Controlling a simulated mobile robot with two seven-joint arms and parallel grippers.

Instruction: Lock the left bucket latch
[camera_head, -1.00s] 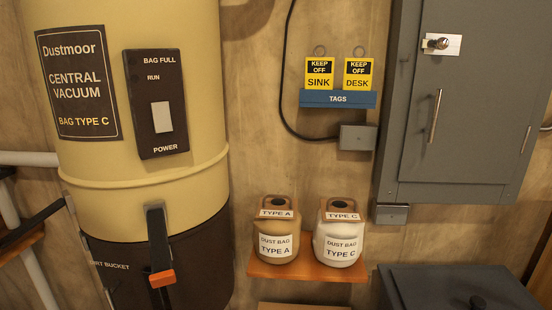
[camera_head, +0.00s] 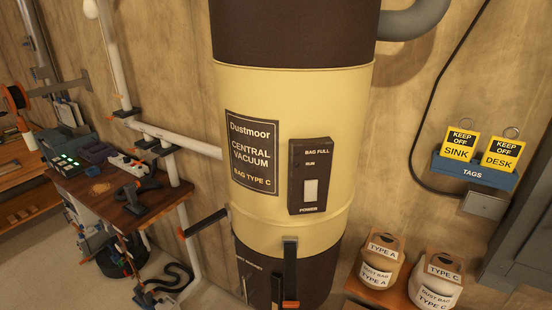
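The cream and brown central vacuum (camera_head: 270,110) stands upright on the wall in the middle of the view. Its dark dirt bucket (camera_head: 325,262) is at the bottom, cut off by the lower edge. On the bucket's left side, the left latch (camera_head: 207,222) is a dark lever with an orange tip, sticking outward to the left, away from the body. The front latch (camera_head: 290,262), also dark with an orange tip, hangs straight down against the bucket. Neither of my grippers shows in the view.
A wooden workbench (camera_head: 150,205) with tools stands at left, with white pipes (camera_head: 172,138) between it and the vacuum. Dust bags type A (camera_head: 380,265) and type C (camera_head: 433,283) sit on a small shelf at right. A blue tag holder (camera_head: 473,171) is above.

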